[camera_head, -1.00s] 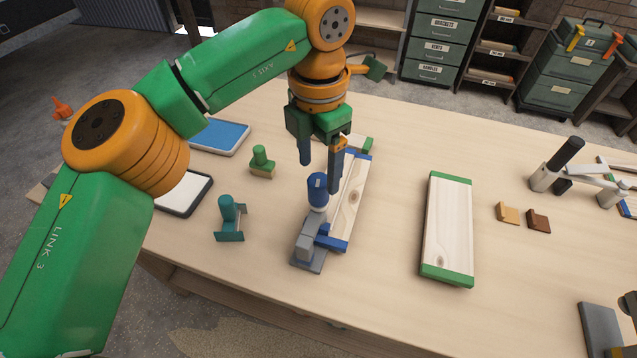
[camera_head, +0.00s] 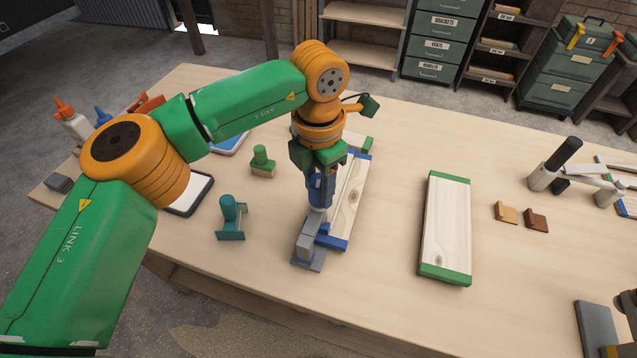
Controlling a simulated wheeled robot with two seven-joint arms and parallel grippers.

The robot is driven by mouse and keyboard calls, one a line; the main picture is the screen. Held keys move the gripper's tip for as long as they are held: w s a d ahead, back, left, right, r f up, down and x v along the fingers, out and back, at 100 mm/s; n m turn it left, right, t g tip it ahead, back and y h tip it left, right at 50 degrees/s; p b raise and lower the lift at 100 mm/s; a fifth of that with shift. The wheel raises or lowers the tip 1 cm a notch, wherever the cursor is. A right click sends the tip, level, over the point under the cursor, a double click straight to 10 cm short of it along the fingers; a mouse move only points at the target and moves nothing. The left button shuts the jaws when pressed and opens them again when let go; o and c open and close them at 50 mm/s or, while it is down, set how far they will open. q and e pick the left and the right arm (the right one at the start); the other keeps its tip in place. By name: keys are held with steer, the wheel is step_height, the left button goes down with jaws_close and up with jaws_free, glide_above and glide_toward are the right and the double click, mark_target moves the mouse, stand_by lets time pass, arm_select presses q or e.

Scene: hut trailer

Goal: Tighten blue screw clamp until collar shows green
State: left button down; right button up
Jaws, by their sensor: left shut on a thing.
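The blue screw clamp (camera_head: 309,242) stands on the workbench, its grey body at the near end of a wooden board with blue ends (camera_head: 345,198). Its blue handle (camera_head: 315,188) points up at the top. My left gripper (camera_head: 319,196) has come down over the handle and is shut on it, with dark fingers either side. The collar below the handle looks pale; no green shows on it from here. Of my right arm, only a small dark part may show at the right edge; its gripper is not in view.
A teal clamp (camera_head: 230,220) and a green stamp-like piece (camera_head: 262,162) stand left of the blue clamp. A board with green ends (camera_head: 447,228) lies to the right, with bare bench between. Small tan and brown blocks (camera_head: 536,220) lie further right.

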mark_target(319, 179)
arm_select(q)
steer(key=shift+m, duration=0.3)
steer(key=m, duration=0.5)
steer(key=shift+m, duration=0.3)
steer(key=m, duration=0.6)
steer(key=shift+m, duration=0.3)
steer(key=shift+c, duration=1.9)
jaws_free()
step_height(319, 179, up, 7)
steer(key=shift+r+b, duration=0.1)
steer(key=shift+b, duration=0.3)
